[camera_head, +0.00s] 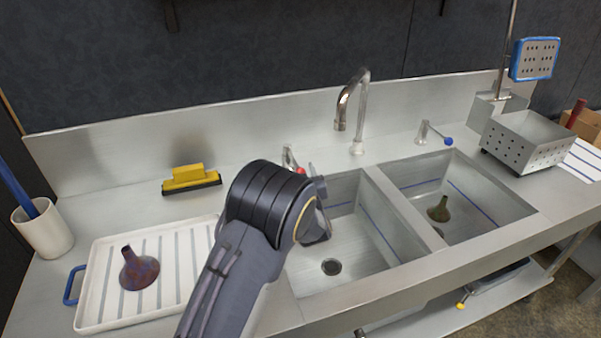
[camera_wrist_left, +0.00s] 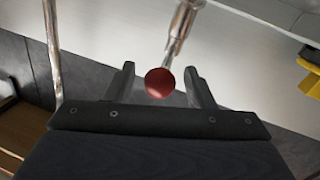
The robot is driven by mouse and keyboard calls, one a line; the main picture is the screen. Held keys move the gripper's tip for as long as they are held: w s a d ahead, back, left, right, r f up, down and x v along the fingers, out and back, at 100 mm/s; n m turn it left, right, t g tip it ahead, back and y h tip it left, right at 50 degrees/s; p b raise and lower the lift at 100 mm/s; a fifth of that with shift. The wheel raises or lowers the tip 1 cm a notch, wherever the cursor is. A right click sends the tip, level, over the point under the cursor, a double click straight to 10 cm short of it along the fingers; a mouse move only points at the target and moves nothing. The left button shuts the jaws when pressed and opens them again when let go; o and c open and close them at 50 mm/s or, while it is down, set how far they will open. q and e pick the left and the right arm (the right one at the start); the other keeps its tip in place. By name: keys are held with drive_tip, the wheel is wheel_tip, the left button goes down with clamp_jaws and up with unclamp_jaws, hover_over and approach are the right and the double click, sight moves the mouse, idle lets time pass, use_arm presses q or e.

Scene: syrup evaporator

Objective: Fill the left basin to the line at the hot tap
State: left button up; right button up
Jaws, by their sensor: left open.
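The left basin (camera_head: 350,255) has a blue line on its walls and a dark drain in its floor; I see no water in it. The chrome spout (camera_head: 363,100) stands behind the basins, its outlet over the back of the left one. The hot tap is a small chrome lever with a red knob (camera_head: 300,171) behind the left basin. In the left wrist view the red knob (camera_wrist_left: 160,82) sits between the two fingers of my left gripper (camera_wrist_left: 163,88), which is open. In the head view my left gripper (camera_head: 318,190) partly hides the tap. My right gripper is not in view.
A white drain tray (camera_head: 100,270) with a reddish funnel (camera_head: 138,268) and a yellow squeegee (camera_head: 190,178) lie left. A perforated metal box (camera_head: 540,155) stands right.

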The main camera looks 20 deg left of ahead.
use_arm(q)
clamp_jaws()
drive_tip(key=a+m+h+b, duration=0.1)
drive_tip(key=b, duration=0.1)
drive_tip(key=s+a+m+h+b, duration=0.1)
drive_tip(key=h+b, duration=0.1)
drive_tip(key=a+m+t+h+b, duration=0.1)
drive_tip(key=b, duration=0.2)
drive_tip(key=shift+s+a+r+h, duration=0.1)
drive_tip(key=shift+s+h, duration=0.2)
drive_tip(key=shift+h, duration=0.1)
unclamp_jaws()
